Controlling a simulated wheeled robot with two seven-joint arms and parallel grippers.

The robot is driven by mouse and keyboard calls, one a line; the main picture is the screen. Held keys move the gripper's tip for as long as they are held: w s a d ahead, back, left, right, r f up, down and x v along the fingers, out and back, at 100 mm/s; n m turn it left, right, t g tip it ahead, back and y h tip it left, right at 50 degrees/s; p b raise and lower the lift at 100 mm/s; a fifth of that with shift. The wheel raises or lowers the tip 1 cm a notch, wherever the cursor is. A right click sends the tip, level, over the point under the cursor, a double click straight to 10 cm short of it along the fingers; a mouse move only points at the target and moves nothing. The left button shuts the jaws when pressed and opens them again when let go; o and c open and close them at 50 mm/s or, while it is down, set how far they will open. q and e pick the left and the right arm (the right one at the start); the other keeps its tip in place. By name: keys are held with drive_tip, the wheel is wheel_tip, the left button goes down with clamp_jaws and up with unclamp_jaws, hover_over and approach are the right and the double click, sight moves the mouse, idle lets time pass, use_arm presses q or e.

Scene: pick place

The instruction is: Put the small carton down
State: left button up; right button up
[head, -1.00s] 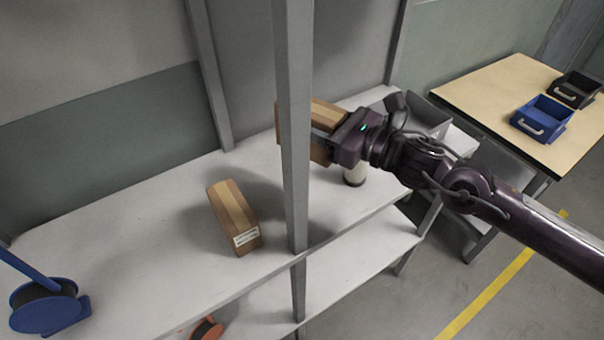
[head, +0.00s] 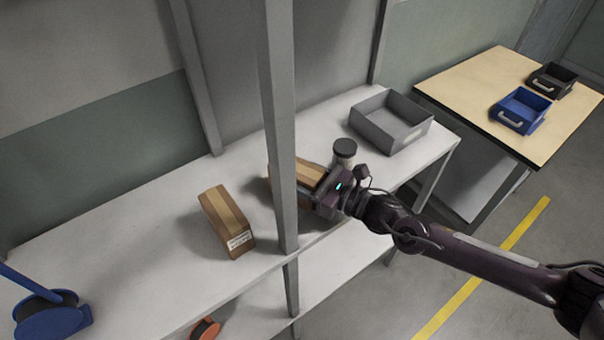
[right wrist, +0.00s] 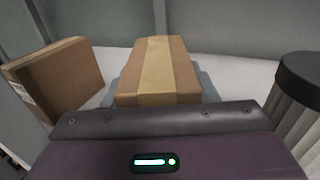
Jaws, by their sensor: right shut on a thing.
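The small carton (head: 311,173) is brown with a paler tape strip. In the head view it is partly hidden by the grey shelf post and by my right gripper (head: 318,190). My right gripper is shut on it, low over the shelf board. In the right wrist view the carton (right wrist: 158,72) lies straight ahead of the gripper body, with a shadow close beside it. I cannot tell whether it touches the board. My left gripper is not in view.
Another brown carton (head: 226,222) stands left of the post (head: 281,120). A dark-lidded jar (head: 344,153) stands close behind my right gripper. A grey bin (head: 391,122) is at the shelf's right end. A blue reel-like object (head: 50,316) is at lower left.

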drive_tip(key=shift+f, duration=0.15)
drive_tip(key=o, duration=1.1)
drive_tip(key=shift+s+d+r, duration=0.1)
drive_tip(key=shift+d+r, duration=0.05)
drive_tip(key=shift+r, duration=0.05)
drive_tip(key=b+v, duration=0.3)
drive_tip(key=v, duration=0.7)
drive_tip(key=shift+s+d+f, duration=0.2)
drive_tip(key=shift+s+d+r, duration=0.15)
drive_tip(key=shift+s+d, duration=0.2)
drive_tip(key=shift+d, duration=0.15)
